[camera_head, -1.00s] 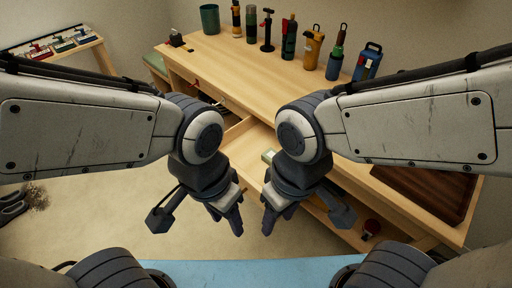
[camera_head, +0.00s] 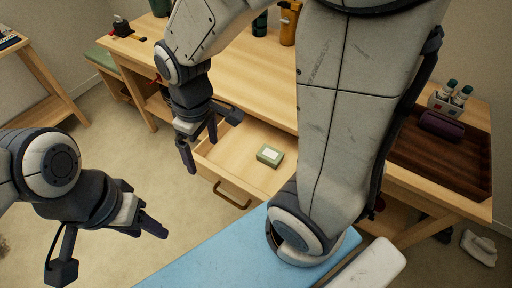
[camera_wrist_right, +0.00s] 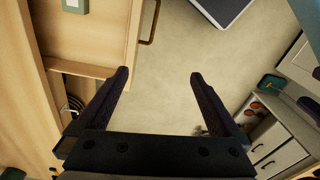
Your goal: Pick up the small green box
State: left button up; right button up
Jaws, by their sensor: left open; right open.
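The small green box (camera_head: 269,156), with a pale label on top, lies inside the open wooden drawer (camera_head: 216,184). In the right wrist view the box (camera_wrist_right: 75,6) is at the top left, cut by the picture edge. My right gripper (camera_head: 200,148) is open and empty, above the drawer's left side, apart from the box. In the right wrist view its two fingers (camera_wrist_right: 159,76) are spread with bare floor beyond them. My left gripper (camera_head: 147,224) is open and empty over the floor, left of the drawer.
The wooden workbench (camera_head: 135,48) stands behind the drawer, with bottles at its back. A dark brown tray (camera_head: 425,158) holds a purple roll (camera_head: 441,125) at the right. The drawer's metal handle (camera_head: 232,196) sticks out in front. The floor at left is mostly clear.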

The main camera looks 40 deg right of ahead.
jog(key=w+d+f+b, duration=0.2)
jog(key=w+d+f, duration=0.2)
jog(key=d+f, duration=0.2)
jog(key=m+b, duration=0.2)
jog(key=b, duration=0.4)
send_over(270, 154)
jog(key=shift+h, duration=0.3)
notch_tip(270, 154, down, 16)
jog(key=shift+w+r, duration=0.1)
jog(key=shift+d+f+b, duration=0.1)
jog(key=shift+f+b, duration=0.45)
jog(key=shift+f, duration=2.55)
pick_arm(q)
notch_tip(270, 154, down, 11)
pick_arm(e)
jog(key=shift+r, duration=0.1)
jog(key=c, duration=1.3)
